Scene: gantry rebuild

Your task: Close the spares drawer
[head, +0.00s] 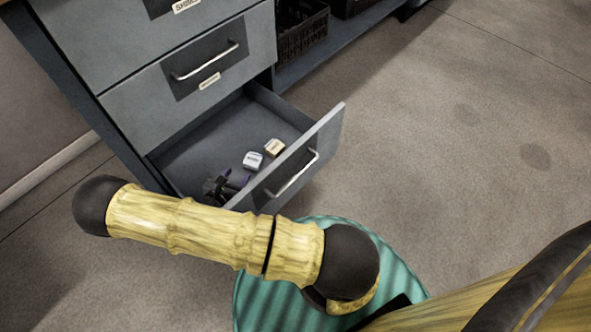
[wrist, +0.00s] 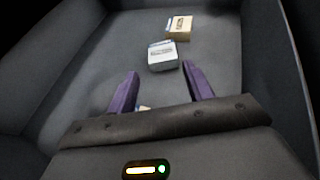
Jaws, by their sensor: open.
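The open bottom drawer (head: 322,135) of the grey cabinet is pulled well out, with a silver bar handle (head: 293,175) on its front. I see no readable label on it. My gripper (head: 236,177) is open, with purple fingers, and is at the drawer's inside, behind the front panel and away from the handle. In the wrist view my gripper (wrist: 160,70) points into the drawer (wrist: 85,75), with nothing held between the fingers. A white box (head: 252,160) and a tan box (head: 274,147) lie in the drawer, beyond the fingertips. I cannot tell whether the gripper touches the drawer.
A shut drawer with a handle (head: 205,62) is above the open one, and another shut drawer (head: 150,30) is above that. A black crate (head: 300,30) stands on a shelf at the right. The concrete floor (head: 470,120) to the right is clear.

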